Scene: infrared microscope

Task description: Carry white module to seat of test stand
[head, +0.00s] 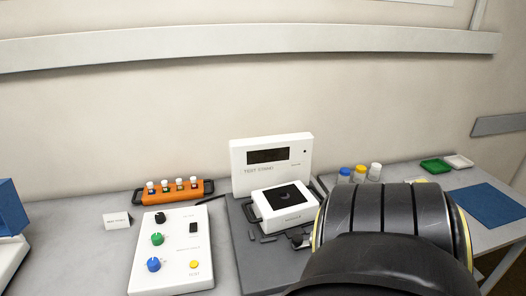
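The white module (290,214) is a flat white box with a black square window on top and a dark handle at its left side. It is over the dark grey base of the test stand (244,262), in front of the stand's upright white display panel (238,176). Whether it rests in the seat or is held above it cannot be told. My large black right arm covers the right front of the view. Small dark parts (299,237) at the module's front right edge may belong to my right gripper; its fingers cannot be made out. My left gripper is not in view.
A white control box (175,273) with coloured knobs stands left of the stand. Behind it is an orange rack (156,197) of white-capped vials. Several capped bottles (360,174) stand right of the stand. Green (436,165) and white trays and a blue mat (492,201) lie far right.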

